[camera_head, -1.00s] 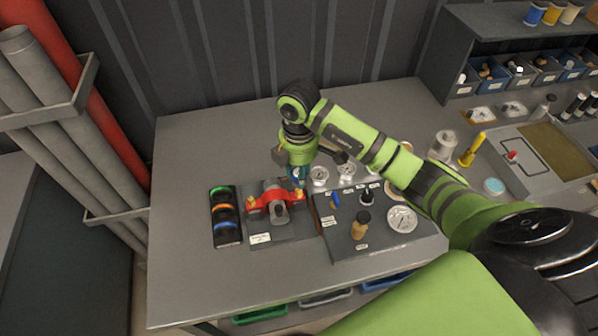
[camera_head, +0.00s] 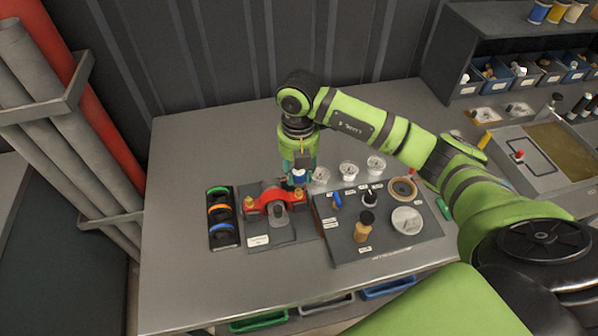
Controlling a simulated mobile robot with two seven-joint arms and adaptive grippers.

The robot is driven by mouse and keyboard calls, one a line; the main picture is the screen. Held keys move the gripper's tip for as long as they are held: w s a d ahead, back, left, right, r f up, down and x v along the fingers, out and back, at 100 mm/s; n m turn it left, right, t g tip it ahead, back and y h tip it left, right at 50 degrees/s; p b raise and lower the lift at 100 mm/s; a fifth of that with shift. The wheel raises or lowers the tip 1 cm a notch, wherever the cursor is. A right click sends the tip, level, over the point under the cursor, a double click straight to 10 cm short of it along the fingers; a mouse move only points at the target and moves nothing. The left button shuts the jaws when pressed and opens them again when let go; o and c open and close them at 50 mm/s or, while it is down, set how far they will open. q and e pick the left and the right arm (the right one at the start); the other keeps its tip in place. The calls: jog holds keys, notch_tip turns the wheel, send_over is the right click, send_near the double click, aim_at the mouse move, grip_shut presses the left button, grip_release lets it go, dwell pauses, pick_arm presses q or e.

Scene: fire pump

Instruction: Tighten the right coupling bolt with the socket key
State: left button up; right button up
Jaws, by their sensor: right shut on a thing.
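A red coupling clamp (camera_head: 275,196) arches over a grey pipe piece (camera_head: 279,215) on a dark plate at the left of the bench. A brass bolt shows at its left end (camera_head: 249,203). The right coupling bolt (camera_head: 299,195) shows as brass at its right end, just below my gripper. My right gripper (camera_head: 300,178) points down over that end and is shut on the socket key, a small blue and pale piece mostly hidden between the fingers. I cannot tell whether the key touches the bolt. My left gripper is not in view.
A dark holder (camera_head: 221,217) with green, orange and blue rings stands left of the clamp. Bare bench lies at the front left.

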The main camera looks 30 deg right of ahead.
aim_at(299, 190)
jog(key=shift+w+r+n+p, duration=0.1)
jog(key=shift+r+n+p, duration=0.45)
jog(key=shift+r, duration=0.2)
jog(key=shift+r+n+p, duration=0.15)
jog(key=shift+n+p, duration=0.15)
jog(key=shift+n, duration=0.05)
pick_arm(q)
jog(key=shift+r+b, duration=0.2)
jog(key=shift+b, duration=0.8)
pick_arm(e)
jog(key=shift+f, duration=1.7)
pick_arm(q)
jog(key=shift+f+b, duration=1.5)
pick_arm(e)
jog(key=shift+f, duration=1.45)
jog(key=shift+r+m+p, duration=0.1)
jog(key=shift+m+p, duration=0.4)
jog(key=shift+m, duration=0.4)
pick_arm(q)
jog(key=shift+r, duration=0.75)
pick_arm(e)
jog(key=shift+m, duration=1.2)
